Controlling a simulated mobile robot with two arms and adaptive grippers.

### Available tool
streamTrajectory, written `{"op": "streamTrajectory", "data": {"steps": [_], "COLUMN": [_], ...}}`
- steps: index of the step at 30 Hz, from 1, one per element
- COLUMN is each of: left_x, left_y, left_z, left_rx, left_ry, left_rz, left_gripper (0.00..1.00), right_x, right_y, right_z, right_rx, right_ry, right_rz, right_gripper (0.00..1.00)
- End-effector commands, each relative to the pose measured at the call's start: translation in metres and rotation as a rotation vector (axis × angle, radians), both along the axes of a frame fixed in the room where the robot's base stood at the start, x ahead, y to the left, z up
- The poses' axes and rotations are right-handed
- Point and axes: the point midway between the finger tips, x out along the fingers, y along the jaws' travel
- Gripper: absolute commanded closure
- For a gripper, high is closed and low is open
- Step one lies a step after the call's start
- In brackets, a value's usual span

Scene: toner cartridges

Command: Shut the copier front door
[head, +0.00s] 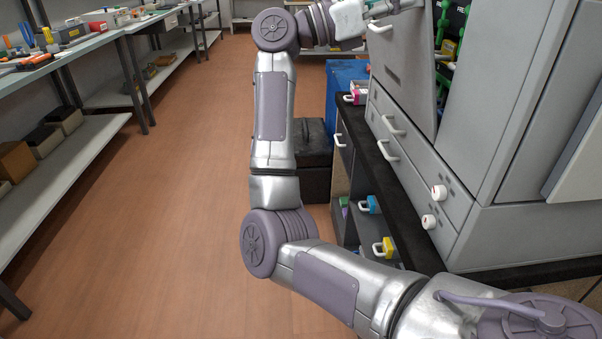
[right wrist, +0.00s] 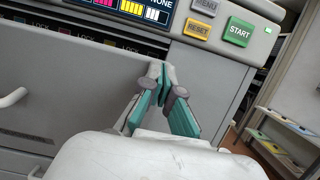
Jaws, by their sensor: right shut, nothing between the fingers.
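The copier front door (head: 402,62) is a grey panel with a white handle (head: 380,28). It stands partly open, with green parts of the inside (head: 448,45) showing beside it in the head view. In the right wrist view the door (right wrist: 75,80) fills the left, and a dark strip with LOCK labels shows above it. My right gripper (head: 400,6) is at the top of the head view, by the door's upper part. In the right wrist view its fingers (right wrist: 164,82) are shut and empty, close to the door's edge; contact is unclear. My left gripper is out of view.
The copier's lower drawers (head: 420,185) have white handles and knobs. The control panel (right wrist: 215,22) is above the door. The copier stands on a black-topped bench (head: 385,205) with a pink box (head: 356,92) at its far end. Open floor (head: 180,200) lies left.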

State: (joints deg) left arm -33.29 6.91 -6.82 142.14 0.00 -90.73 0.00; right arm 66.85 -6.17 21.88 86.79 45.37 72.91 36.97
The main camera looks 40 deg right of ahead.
Motion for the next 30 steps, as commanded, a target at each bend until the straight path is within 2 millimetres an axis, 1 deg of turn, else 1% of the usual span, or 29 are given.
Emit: {"op": "streamTrajectory", "data": {"steps": [1, 7, 10, 15, 20, 30], "left_x": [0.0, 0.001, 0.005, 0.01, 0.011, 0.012], "left_y": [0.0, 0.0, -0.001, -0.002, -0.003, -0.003], "left_z": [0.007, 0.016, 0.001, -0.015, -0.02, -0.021], "left_rx": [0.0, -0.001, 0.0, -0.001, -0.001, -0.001], "left_ry": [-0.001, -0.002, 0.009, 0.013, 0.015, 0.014], "left_rz": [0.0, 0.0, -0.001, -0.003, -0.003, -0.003], "left_gripper": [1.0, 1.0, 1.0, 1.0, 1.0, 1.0], "right_x": [-0.004, -0.015, -0.02, -0.023, -0.025, -0.025], "right_y": [-0.006, -0.024, -0.031, -0.038, -0.04, -0.04], "right_z": [0.007, 0.012, 0.013, 0.014, 0.014, 0.014], "right_rx": [0.021, 0.09, 0.114, 0.141, 0.15, 0.15], "right_ry": [-0.017, -0.058, -0.073, -0.088, -0.094, -0.094], "right_rz": [-0.001, -0.001, -0.001, -0.001, -0.001, -0.001], "right_gripper": [1.0, 1.0, 1.0, 1.0, 1.0, 1.0]}}
